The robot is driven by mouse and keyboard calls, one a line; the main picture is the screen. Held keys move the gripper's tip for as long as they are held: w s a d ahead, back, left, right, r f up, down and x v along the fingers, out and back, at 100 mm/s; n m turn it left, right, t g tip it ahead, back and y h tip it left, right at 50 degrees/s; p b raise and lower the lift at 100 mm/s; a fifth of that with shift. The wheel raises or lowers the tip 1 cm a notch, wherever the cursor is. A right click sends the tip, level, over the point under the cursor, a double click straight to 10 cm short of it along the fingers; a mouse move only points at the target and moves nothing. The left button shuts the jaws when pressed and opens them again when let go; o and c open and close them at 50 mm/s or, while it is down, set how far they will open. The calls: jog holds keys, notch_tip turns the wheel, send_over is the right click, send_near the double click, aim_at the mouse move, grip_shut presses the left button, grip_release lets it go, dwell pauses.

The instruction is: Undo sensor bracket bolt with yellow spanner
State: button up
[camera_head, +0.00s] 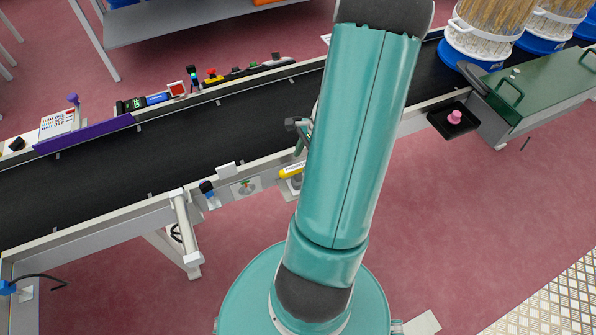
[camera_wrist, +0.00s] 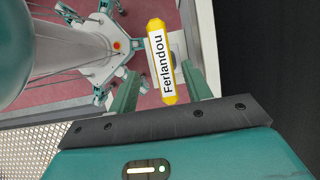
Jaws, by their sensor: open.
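The yellow spanner (camera_wrist: 161,64) shows in the wrist view with a white "Ferlandou" label. It lies lengthwise between the fingers of my gripper (camera_wrist: 161,90), which are apart, with a gap on each side. In the head view one end of the spanner (camera_head: 291,172) shows at the conveyor's near side, and my arm hides the rest. My gripper is mostly hidden behind my arm there. A small dark-and-blue sensor-like part (camera_head: 207,188) is on the near rail, left of the spanner. I cannot make out the bracket bolt.
The black conveyor belt (camera_head: 190,145) runs across the head view. A purple panel (camera_head: 85,133) and small devices line its far rail. A green box (camera_head: 540,90) and a black tray (camera_head: 454,122) with a pink item stand right. Red floor is open at lower right.

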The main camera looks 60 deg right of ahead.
aim_at(298, 166)
jog(key=x, duration=0.4)
jog(key=shift+w+f, duration=0.25)
jog(key=shift+f, duration=0.05)
grip_shut()
jog(key=shift+d+r, duration=0.1)
jog(key=shift+r, duration=0.1)
jog(key=shift+r, duration=0.55)
jog(key=s+a+r, duration=0.9)
jog(key=s+r, duration=0.1)
jog(key=r, duration=0.1)
jog(key=shift+s+a+r, duration=0.15)
jog(key=shift+s+r, duration=0.1)
jog(key=shift+r, duration=0.1)
